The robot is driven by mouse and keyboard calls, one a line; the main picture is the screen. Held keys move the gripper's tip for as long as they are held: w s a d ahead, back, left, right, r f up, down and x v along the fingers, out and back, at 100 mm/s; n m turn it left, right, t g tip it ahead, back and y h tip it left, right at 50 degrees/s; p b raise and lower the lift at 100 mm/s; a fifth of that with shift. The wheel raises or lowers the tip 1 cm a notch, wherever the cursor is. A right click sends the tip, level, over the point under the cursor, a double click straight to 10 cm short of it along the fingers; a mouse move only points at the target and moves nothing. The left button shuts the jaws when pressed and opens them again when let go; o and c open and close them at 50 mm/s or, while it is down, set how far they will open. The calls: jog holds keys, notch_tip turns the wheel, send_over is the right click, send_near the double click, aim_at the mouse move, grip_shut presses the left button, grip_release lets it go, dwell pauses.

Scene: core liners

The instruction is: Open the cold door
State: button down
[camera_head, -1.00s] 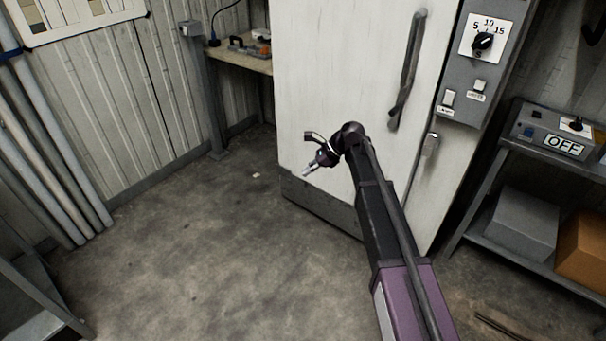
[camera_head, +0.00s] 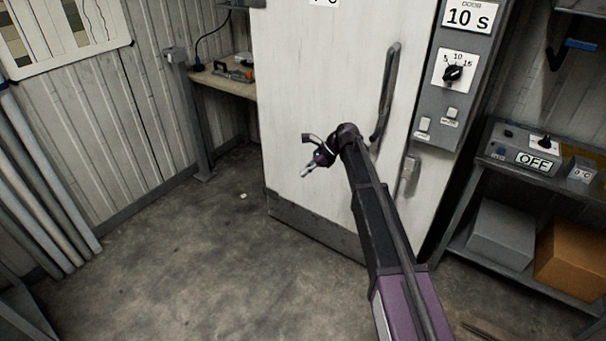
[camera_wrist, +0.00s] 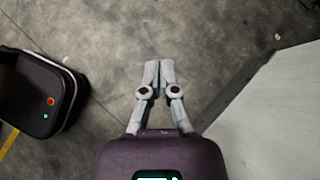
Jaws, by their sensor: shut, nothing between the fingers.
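The cold door (camera_head: 310,110) is a tall white panel with a dark kick plate (camera_head: 310,230) along its bottom, and it looks shut. Its long dark vertical handle (camera_head: 386,95) is on the right side of the door. A small latch piece (camera_head: 410,175) sits lower, near the right edge. My gripper (camera_head: 305,172) is in front of the door, left of and below the handle, apart from it. In the wrist view my gripper (camera_wrist: 158,65) points down over the floor with its fingers together and nothing between them. A pale panel, perhaps the door (camera_wrist: 275,120), is at the right there.
Right of the door is a grey control panel (camera_head: 452,100) with a "10 S" sign, a dial and switches. A shelf with an "OFF" box (camera_head: 532,160), a grey box (camera_head: 502,232) and a brown box (camera_head: 572,262) stands at right. Open concrete floor (camera_head: 180,270) lies at left.

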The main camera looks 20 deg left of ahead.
dwell(0.3)
jog(key=shift+c, duration=2.4)
grip_release()
jog(key=shift+w+a+r, duration=0.1)
jog(key=shift+w+r, duration=0.05)
jog(key=shift+r, duration=0.1)
jog(key=shift+o, duration=0.4)
jog(key=shift+w+a+r+p, duration=0.1)
jog(key=shift+a+r+p, duration=0.05)
jog(key=shift+r+p, duration=0.15)
jog(key=w+r+m+t+y+p, duration=0.2)
jog(key=w+r+m+t+p, duration=0.25)
jog(key=r+t, duration=0.3)
jog(key=w+r+m+t+y+p, duration=0.25)
jog(key=w+r+m+t, duration=0.2)
jog(key=r+t, duration=0.35)
jog(key=d+r+m+t+h+p, duration=0.3)
jog(key=d+r+m+h, duration=0.2)
jog(key=d+m+h, duration=0.2)
jog(key=d+r+m+t+h+p, duration=0.3)
jog(key=d+r+m+h, duration=0.2)
jog(key=d, duration=0.7)
jog(key=m+h, duration=0.2)
jog(key=m, duration=0.1)
jog(key=shift+r, duration=0.3)
jog(key=shift+d+t, duration=0.1)
jog(key=shift+t, duration=0.15)
